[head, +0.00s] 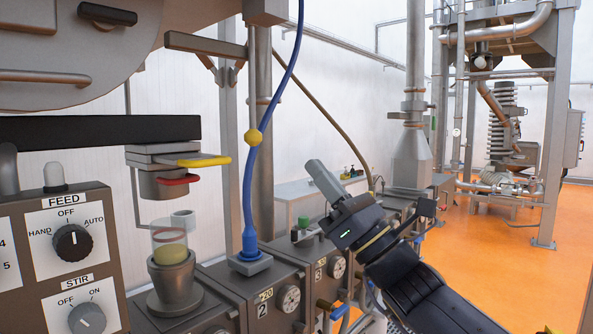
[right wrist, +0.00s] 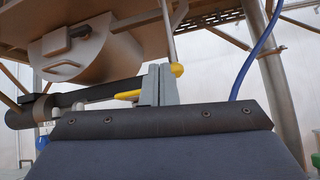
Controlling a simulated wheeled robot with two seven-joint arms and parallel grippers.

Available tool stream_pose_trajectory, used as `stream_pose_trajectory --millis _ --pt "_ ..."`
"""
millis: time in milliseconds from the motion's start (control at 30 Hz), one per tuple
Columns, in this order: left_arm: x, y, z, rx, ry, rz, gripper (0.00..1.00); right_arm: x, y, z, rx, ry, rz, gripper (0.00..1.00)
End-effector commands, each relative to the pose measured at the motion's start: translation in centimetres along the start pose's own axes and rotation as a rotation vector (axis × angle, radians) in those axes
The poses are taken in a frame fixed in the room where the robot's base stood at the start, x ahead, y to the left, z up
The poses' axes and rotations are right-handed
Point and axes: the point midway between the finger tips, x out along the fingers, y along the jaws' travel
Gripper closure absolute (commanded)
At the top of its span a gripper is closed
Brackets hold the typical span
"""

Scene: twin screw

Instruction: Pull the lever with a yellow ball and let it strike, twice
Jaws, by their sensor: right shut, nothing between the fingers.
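The yellow ball (head: 253,137) sits at the lower end of a thin upright rod that hangs from the metal machinery above. A blue hose runs down close beside it. My right gripper (head: 315,168) is shut and empty, to the right of the ball and a little lower in the head view. In the right wrist view the shut fingers (right wrist: 158,84) point up, and the ball (right wrist: 177,69) shows just right of their tips, apparently apart from them. My left gripper is not in view.
A control panel (head: 60,260) with FEED and STIR knobs stands at left. A glass cup (head: 170,238) stands below a yellow-handled outlet (head: 205,160). The blue hose (head: 249,200) drops to grey boxes with gauges. Free air lies between my gripper and the hose.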

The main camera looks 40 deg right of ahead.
Motion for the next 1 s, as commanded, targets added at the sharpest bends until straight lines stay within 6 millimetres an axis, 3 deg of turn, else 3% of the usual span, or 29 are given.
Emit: stream_pose_trajectory --millis 100,300,1000 --pt "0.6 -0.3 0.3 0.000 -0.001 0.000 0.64 -1.9 0.1 0.3 0.001 0.002 0.001 1.00" --pt "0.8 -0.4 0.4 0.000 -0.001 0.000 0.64 -3.1 0.2 0.8 0.003 0.005 0.001 1.00" --pt "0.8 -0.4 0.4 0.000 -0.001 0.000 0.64 -3.1 0.2 0.8 0.003 0.007 0.000 1.00"
